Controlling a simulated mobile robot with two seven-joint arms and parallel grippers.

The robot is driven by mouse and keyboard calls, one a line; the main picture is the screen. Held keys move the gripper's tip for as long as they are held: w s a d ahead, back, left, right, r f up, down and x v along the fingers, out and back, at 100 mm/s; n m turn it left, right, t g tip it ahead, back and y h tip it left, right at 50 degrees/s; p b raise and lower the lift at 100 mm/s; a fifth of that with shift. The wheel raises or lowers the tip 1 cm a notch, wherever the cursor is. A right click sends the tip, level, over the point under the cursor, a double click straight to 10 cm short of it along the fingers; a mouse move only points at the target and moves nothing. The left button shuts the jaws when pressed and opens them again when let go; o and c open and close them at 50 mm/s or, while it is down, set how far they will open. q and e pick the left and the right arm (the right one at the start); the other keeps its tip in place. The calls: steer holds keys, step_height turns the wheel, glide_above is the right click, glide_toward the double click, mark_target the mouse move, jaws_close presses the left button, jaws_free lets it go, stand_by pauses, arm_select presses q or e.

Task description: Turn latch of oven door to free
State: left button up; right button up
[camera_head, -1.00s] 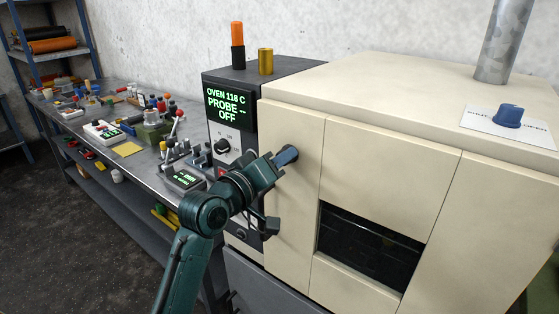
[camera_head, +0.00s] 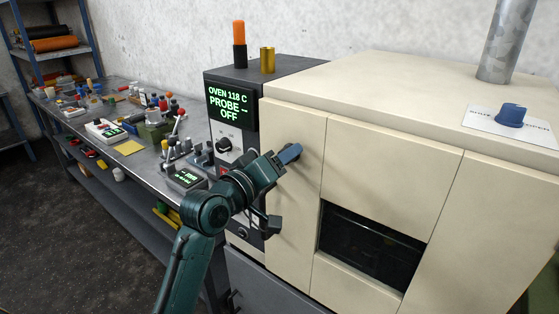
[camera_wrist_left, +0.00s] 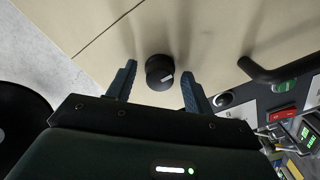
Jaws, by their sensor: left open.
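The oven (camera_head: 390,160) is a cream box with a dark window. In the left wrist view a round black knob with a white mark (camera_wrist_left: 159,72), seemingly the latch, sits on the cream door face (camera_wrist_left: 200,40). My left gripper (camera_head: 288,155) is at the upper left of the oven front in the head view, and hides the knob there. In the left wrist view its two blue fingers (camera_wrist_left: 160,82) are apart, one on each side of the knob. Gaps show on both sides. My right gripper is not in view.
The control panel (camera_head: 231,108) reads "OVEN 118 C PROBE – OFF". A black bar handle (camera_wrist_left: 280,72) is right of the fingers in the wrist view. A blue knob (camera_head: 511,115) is on the oven top. A cluttered bench (camera_head: 140,165) stands left.

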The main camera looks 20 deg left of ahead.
arm_select(q)
steer(key=b+v, duration=0.1)
steer(key=v, duration=1.2)
steer(key=shift+b, duration=0.35)
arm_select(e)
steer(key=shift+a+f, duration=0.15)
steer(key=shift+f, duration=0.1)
arm_select(q)
steer(key=shift+r, duration=0.1)
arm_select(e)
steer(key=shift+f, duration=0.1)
arm_select(q)
step_height(320, 180, down, 22)
steer(key=s+m+g+y, duration=0.2)
steer(key=m+g+y, duration=0.1)
steer(key=g, duration=0.1)
steer(key=s+d+f+m+g, duration=0.1)
steer(key=s+d+f+m, duration=0.1)
steer(key=s+f, duration=0.4)
steer(key=s+d+f+m+g, duration=0.2)
steer(key=s+f, duration=0.4)
steer(key=f, duration=0.4)
steer(key=shift+d+m, duration=0.4)
steer(key=shift+d, duration=0.2)
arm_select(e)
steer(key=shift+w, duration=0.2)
